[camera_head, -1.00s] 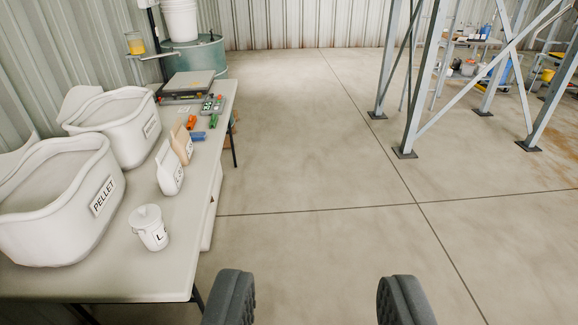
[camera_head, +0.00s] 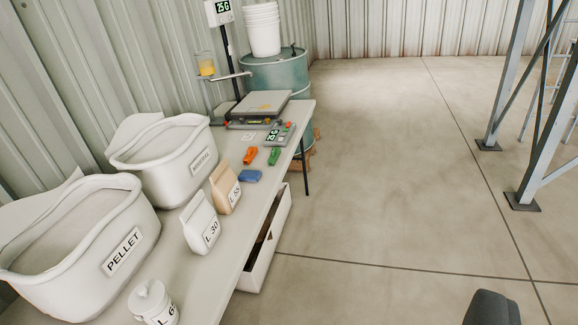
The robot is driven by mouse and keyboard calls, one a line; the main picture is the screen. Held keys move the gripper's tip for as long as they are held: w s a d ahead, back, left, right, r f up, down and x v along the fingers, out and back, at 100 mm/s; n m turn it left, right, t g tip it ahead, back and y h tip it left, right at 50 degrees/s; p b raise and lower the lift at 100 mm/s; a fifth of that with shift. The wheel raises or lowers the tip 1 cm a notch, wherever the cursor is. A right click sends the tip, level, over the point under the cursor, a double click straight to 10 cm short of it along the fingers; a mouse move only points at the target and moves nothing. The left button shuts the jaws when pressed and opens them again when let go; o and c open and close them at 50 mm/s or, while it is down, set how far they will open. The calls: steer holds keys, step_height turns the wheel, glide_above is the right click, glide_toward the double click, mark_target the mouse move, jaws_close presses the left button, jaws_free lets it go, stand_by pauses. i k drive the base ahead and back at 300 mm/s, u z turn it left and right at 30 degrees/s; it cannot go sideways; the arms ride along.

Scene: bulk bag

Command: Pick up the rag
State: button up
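A small blue folded item (camera_head: 249,176) lies flat on the long table, between the tan bag and the table's right edge. It may be the rag; its cloth texture is too small to make out. My gripper (camera_head: 491,309) shows only as one dark finger at the bottom right, over the floor, well apart from the blue item. The other finger is out of view, so its opening cannot be seen.
The table (camera_head: 226,262) carries a PELLET tub (camera_head: 75,235), another white tub (camera_head: 172,155), a lidded pot (camera_head: 153,302), a white bag (camera_head: 201,222), a tan bag (camera_head: 225,188), orange (camera_head: 251,155) and green (camera_head: 274,156) items and a scale (camera_head: 260,108). Open floor (camera_head: 400,180) lies right.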

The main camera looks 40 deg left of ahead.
mark_target(252, 176)
steer(key=u, duration=0.05)
steer(key=i, duration=1.3)
steer(key=u, duration=0.45)
steer(key=i, duration=1.25)
steer(key=u, duration=0.55)
steer(key=i, duration=0.85)
steer(key=u, duration=0.3)
